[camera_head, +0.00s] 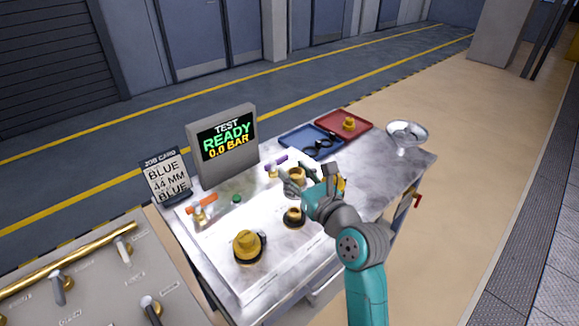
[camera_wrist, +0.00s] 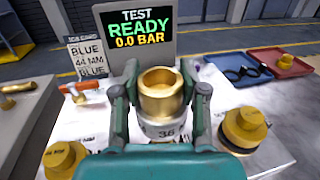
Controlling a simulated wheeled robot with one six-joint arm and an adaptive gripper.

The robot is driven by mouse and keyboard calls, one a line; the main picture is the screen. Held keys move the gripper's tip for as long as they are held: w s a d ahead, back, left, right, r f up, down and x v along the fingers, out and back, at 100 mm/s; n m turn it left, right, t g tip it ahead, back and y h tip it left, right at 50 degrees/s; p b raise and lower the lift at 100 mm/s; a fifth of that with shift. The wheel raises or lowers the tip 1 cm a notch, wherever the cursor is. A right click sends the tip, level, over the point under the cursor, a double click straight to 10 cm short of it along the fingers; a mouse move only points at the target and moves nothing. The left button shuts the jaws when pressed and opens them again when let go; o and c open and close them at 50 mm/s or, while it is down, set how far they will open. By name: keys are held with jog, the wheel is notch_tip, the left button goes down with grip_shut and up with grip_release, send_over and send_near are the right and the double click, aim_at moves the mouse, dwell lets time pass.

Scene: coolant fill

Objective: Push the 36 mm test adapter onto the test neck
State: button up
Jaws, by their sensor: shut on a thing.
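The test adapter (camera_wrist: 162,92) is an open-topped brass cup above a pale collar marked 36. In the wrist view it stands upright between the fingers of my gripper (camera_wrist: 162,100), which is shut on it. In the head view the brass cup (camera_head: 297,174) shows between my gripper's fingers (camera_head: 298,181), over the back part of the pale bench plate. I cannot tell which fitting is the test neck. What lies directly under the held adapter is hidden.
A large brass cap (camera_head: 247,244) stands at the front left. Another brass cap (camera_wrist: 245,128) is right of my gripper. Orange (camera_head: 203,203) and purple (camera_head: 276,163) valve handles, a display (camera_head: 225,140) reading READY 0.0 BAR, blue (camera_head: 300,141) and red (camera_head: 343,119) trays stand around.

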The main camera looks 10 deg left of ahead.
jog(key=shift+a+r, duration=0.1)
jog(key=shift+a, duration=0.05)
send_over(294, 211)
jog(key=shift+w+f, duration=0.1)
jog(key=shift+f, duration=2.8)
jog(key=shift+f, duration=1.7)
jog(key=o, duration=1.3)
jog(key=v, duration=1.2)
jog(key=shift+f, duration=0.1)
